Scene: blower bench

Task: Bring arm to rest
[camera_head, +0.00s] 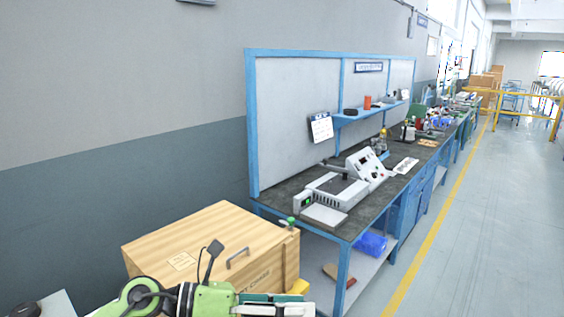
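My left arm, green and black, comes in at the bottom left. My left gripper (278,305) is at the bottom edge, in front of the wooden crate (212,238), and is partly cut off by the picture edge. Its fingers are not clear enough to show whether they are open or shut, and no held object can be made out. My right arm and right gripper are not in view.
A blue-framed workbench (300,183) with a grey-white device (337,190) and a control box (367,168) stands behind the crate. A blue bin (371,243) sits on its lower shelf. The floor (480,235) at right is clear beyond a yellow line.

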